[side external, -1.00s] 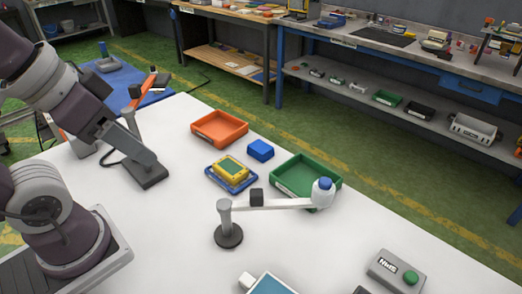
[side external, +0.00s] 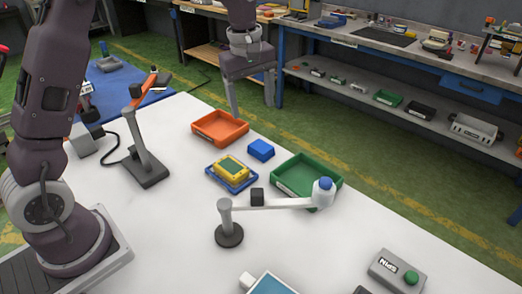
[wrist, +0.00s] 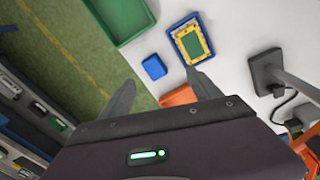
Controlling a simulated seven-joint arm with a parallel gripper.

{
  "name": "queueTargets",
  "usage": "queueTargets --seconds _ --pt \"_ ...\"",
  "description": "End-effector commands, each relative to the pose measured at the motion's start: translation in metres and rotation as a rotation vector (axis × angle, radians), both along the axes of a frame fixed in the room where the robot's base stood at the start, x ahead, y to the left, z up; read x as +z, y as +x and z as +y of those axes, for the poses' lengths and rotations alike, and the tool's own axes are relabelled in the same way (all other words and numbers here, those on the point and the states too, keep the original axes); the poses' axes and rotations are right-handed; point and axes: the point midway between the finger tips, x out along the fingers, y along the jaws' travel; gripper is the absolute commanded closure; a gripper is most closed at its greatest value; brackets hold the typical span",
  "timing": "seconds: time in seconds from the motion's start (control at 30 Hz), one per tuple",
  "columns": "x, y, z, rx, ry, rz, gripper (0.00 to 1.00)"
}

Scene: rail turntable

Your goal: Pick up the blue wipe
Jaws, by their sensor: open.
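The blue wipe (side external: 261,150) looks like a small blue block lying on the white table, between the orange tray and the green tray. It also shows in the wrist view (wrist: 154,67), beyond and between my fingertips. My gripper (side external: 252,102) is open and empty, pointing down. It is raised well above the table, apart from the wipe. In the wrist view its two spread fingers (wrist: 162,80) show at the middle.
A yellow-and-green item on a blue tray (side external: 245,186) sits beside the wipe. The orange tray (side external: 196,130) and green tray (side external: 333,180) flank it. A swing arm on a grey post (side external: 226,215) reaches to the green tray. Another post (side external: 150,160) stands left.

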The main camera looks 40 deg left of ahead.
Motion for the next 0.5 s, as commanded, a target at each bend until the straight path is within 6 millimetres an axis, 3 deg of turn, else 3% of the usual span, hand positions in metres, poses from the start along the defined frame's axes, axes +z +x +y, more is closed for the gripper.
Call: queueTargets --seconds 0.03,0.13,0.2,0.5 --pt "-0.03 0.019 0.006 0.09 -0.007 0.038 0.27" --pt "-0.072 0.042 0.014 0.24 -0.017 0.082 0.27" --pt "-0.089 0.05 0.017 0.301 -0.018 0.099 0.27" --pt "-0.133 0.053 0.022 0.336 -0.018 0.11 0.27"
